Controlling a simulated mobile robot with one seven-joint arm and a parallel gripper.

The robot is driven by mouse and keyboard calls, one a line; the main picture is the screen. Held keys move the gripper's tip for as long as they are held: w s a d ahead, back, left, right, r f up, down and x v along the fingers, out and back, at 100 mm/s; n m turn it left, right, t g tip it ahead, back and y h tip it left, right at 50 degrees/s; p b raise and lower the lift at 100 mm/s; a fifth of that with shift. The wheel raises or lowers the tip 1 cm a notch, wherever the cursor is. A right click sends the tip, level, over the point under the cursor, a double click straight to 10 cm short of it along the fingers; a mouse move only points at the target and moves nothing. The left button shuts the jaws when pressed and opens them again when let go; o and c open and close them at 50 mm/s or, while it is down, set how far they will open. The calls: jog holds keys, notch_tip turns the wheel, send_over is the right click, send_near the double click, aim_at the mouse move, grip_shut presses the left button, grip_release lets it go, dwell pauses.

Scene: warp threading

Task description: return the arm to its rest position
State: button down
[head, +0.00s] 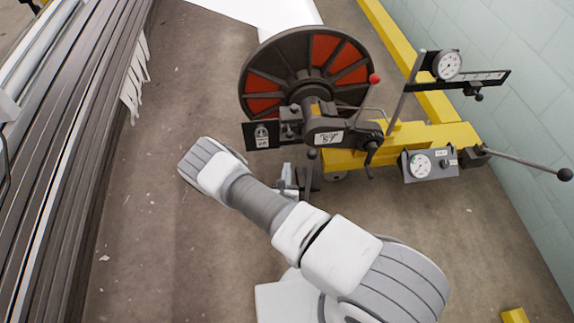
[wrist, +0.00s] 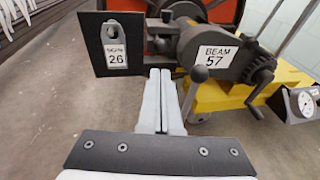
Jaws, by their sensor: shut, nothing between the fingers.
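My gripper (wrist: 162,75) shows in the wrist view with its two pale fingers side by side, shut and empty. I cannot tell whether the fingertips touch anything. In the head view my white and grey arm reaches up from the bottom right, bends left, and partly hides the gripper near the stand.
A large wheel with red segments (head: 318,63) stands behind the black box labelled 57 (wrist: 215,58). Dial gauges (head: 447,65) and a long handle (head: 525,163) stick out at right. Grey rails (head: 70,120) run along the left. Bare floor (head: 140,240) lies between.

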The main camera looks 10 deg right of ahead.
dwell(0.4)
jog(key=w+d+r+m+g+h, duration=0.2)
jog(key=d+r+m+h, duration=0.25)
jog(key=r, duration=0.45)
jog(key=w+d+r+m+g+h, duration=0.1)
jog(key=w+d+r+m+h, duration=0.15)
jog(key=r+m+h, duration=0.55)
jog(key=s+d+r+m+g+y, duration=0.1)
jog(key=s+d+r+m+g, duration=0.35)
jog(key=r, duration=0.35)
jog(key=s+d+r+m+g+y, duration=0.1)
jog(key=s+d+r+m+g, duration=0.3)
jog(key=r, duration=0.4)
jog(key=s+a+r+m+g+y, duration=0.1)
jog(key=s+r+m+g+y, duration=0.3)
jog(key=s+r+m+y, duration=0.6)
jog(key=s+a+r+m+t+y, duration=0.2)
jog(key=s+a+r+t+y, duration=0.2)
jog(key=s+a+r+t, duration=0.4)
notch_tip(320, 180, up, 18)
jog(key=s+a+g+p, duration=0.1)
jog(key=s+g+p, duration=0.1)
jog(key=p, duration=1.7)
jog(key=shift+s+r+m+p, duration=0.25)
jog(key=shift+s+m+p, duration=0.05)
jog(key=shift+p, duration=0.05)
